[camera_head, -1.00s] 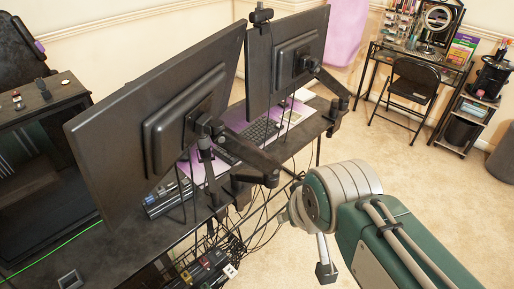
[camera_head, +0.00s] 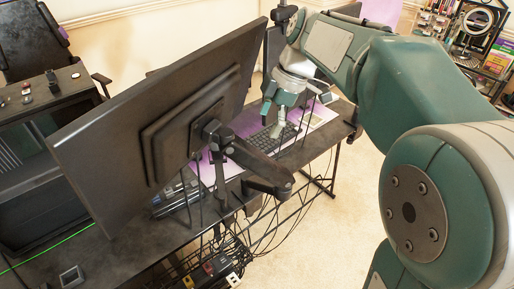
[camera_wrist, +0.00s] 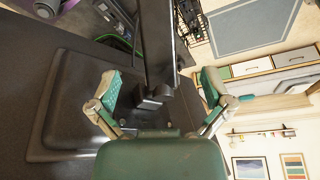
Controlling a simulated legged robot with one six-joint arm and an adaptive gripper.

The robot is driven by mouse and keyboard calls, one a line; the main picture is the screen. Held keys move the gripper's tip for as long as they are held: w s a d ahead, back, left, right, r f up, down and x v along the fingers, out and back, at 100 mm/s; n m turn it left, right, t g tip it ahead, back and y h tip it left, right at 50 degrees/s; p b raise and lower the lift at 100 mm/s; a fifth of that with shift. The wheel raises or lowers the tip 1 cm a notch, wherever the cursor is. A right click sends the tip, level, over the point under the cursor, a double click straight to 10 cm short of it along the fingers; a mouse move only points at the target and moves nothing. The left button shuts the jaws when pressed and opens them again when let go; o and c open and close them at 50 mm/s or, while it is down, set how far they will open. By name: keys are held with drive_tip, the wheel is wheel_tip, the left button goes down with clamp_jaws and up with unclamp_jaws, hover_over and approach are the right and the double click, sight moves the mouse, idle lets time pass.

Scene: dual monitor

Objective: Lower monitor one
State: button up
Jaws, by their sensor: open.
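A large black monitor (camera_head: 105,165) stands at left in the head view, tilted, its back toward me. Its black mount arm (camera_head: 250,158) joins the back plate. A second monitor (camera_head: 270,62) behind it is mostly hidden by my arm. My gripper (camera_head: 288,118) hangs open to the right of the near monitor. In the wrist view, my gripper (camera_wrist: 160,88) has its green fingers spread wide. A dark monitor back (camera_wrist: 75,105) fills the left, and a dark mount part (camera_wrist: 157,50) shows between and beyond the fingers. I see no contact. I cannot tell which monitor is number one.
The dark desk (camera_head: 110,258) holds a keyboard (camera_head: 268,140) on a purple mat. Loose cables (camera_head: 225,262) hang under the desk's edge. A shelf unit (camera_head: 40,160) stands at left. Bare carpet (camera_head: 330,240) lies at the front right.

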sight(254, 150)
drive_tip(key=shift+n, duration=0.3)
drive_tip(key=x, duration=1)
drive_tip(key=shift+w+a+f, duration=0.1)
drive_tip(key=shift+f, duration=0.25)
drive_tip(key=c, duration=1.3)
drive_tip(key=shift+a, duration=0.1)
